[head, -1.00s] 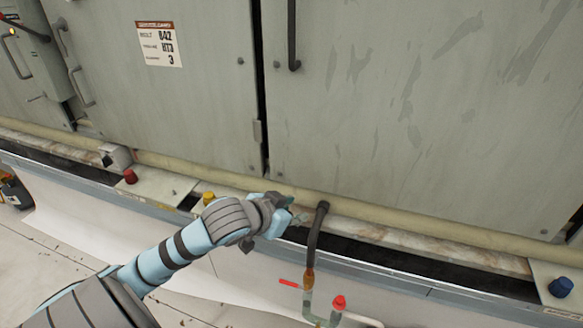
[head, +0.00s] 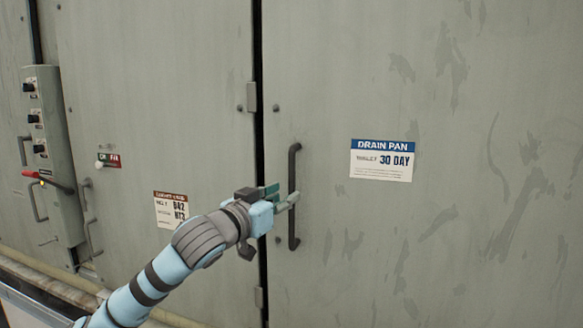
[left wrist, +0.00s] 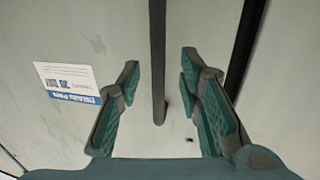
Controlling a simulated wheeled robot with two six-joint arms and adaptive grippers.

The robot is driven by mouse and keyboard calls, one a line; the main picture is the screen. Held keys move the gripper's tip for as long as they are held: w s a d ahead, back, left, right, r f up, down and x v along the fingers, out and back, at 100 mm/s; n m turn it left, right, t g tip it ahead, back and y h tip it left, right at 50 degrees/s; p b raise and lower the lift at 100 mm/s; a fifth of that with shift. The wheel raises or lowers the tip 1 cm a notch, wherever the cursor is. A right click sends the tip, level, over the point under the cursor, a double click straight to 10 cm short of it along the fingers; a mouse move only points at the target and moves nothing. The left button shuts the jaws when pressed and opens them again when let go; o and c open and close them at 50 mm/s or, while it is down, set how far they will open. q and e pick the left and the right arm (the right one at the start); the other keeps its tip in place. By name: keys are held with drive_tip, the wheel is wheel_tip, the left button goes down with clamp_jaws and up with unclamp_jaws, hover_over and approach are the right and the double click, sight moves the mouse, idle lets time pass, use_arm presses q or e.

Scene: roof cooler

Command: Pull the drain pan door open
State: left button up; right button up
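The drain pan door (head: 430,240) is the large grey panel at the right in the head view, flush beside a dark vertical gap. Its blue and white label (head: 383,160) reads DRAIN PAN, and the label also shows in the left wrist view (left wrist: 68,85). A dark vertical bar handle (head: 293,165) stands on the door near its left edge. My left gripper (head: 282,196) is at the handle's lower half. In the left wrist view the gripper (left wrist: 160,85) is open, with the handle (left wrist: 158,60) between its fingers and visible space on both sides. My right gripper is not in view.
A neighbouring grey panel (head: 160,90) lies left of the gap, with a small hinge (head: 251,97) near its edge. A control box (head: 47,150) with knobs and a red lever is at the far left. A pale pipe (head: 45,280) runs along the bottom left.

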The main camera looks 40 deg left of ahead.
sight(290, 193)
use_arm(q)
drive_tip(key=w+p, duration=0.1)
drive_tip(key=w, duration=0.2)
drive_tip(key=shift+w+a, duration=0.15)
drive_tip(key=shift+w, duration=0.25)
drive_tip(key=shift+w+f, duration=0.15)
drive_tip(key=shift+w, duration=0.2)
drive_tip(key=shift+c, duration=0.4)
drive_tip(key=shift+s, duration=0.15)
clamp_jaws()
